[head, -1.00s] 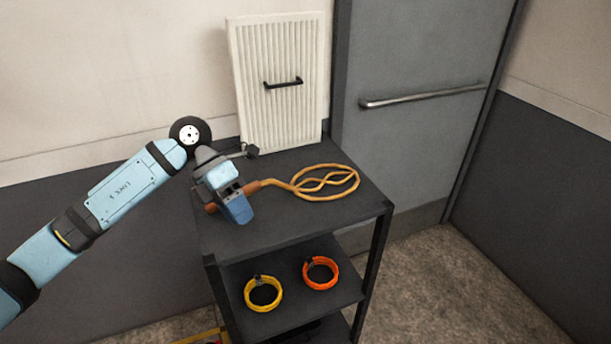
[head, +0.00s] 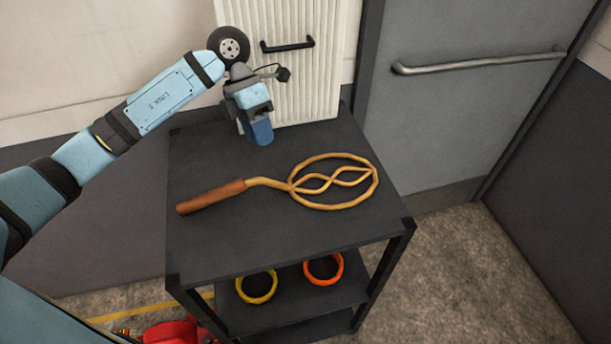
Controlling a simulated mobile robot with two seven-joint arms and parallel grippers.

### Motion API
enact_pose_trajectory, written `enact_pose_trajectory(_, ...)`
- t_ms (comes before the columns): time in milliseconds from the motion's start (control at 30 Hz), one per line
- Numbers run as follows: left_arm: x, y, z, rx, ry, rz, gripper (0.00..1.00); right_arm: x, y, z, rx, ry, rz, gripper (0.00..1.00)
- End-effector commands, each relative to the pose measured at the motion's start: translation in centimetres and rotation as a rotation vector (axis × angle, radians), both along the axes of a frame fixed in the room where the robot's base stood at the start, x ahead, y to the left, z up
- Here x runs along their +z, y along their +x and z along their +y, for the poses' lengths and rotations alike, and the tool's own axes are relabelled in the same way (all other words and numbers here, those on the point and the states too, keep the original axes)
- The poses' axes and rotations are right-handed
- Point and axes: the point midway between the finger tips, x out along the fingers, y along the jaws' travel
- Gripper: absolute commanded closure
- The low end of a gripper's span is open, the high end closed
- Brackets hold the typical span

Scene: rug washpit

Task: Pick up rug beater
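The rug beater (head: 335,183) lies flat on the dark top shelf of a cart (head: 290,239). Its brown handle (head: 211,197) points left and its looped tan head lies to the right. My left gripper (head: 260,131) is over the back of the cart top, behind the beater and apart from it. Its blue fingers point down; whether they are open or shut is hard to see from this angle. Nothing shows held in it. My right gripper is not in view.
A white ribbed panel with a black handle (head: 288,45) stands behind the cart top, close to my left gripper. A yellow ring (head: 257,299) and an orange ring (head: 339,262) are on the lower shelf. A grey door with a bar (head: 480,62) is at right.

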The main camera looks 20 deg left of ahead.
Motion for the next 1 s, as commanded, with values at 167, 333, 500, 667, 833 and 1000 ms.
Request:
enact_pose_trajectory(167, -3.3, -0.9, -1.5, -0.001, -0.002, 0.004, 0.71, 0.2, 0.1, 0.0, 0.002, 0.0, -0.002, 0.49)
enact_pose_trajectory(333, -5.1, -1.3, -2.2, 0.0, -0.001, 0.002, 0.71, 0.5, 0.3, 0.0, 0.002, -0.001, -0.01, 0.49)
enact_pose_trajectory(500, -6.1, -1.7, -2.7, -0.001, -0.002, 0.003, 0.71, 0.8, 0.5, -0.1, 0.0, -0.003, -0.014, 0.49)
enact_pose_trajectory(667, -8.1, -2.7, -3.7, 0.0, -0.003, 0.005, 0.71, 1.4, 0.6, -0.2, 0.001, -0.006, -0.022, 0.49)
enact_pose_trajectory(833, -9.8, -3.0, -4.3, 0.0, -0.001, 0.002, 0.71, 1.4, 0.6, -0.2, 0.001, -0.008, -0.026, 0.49)
enact_pose_trajectory(1000, -10.0, -3.0, -4.4, 0.0, 0.0, 0.0, 0.71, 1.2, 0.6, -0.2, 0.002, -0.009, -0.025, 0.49)
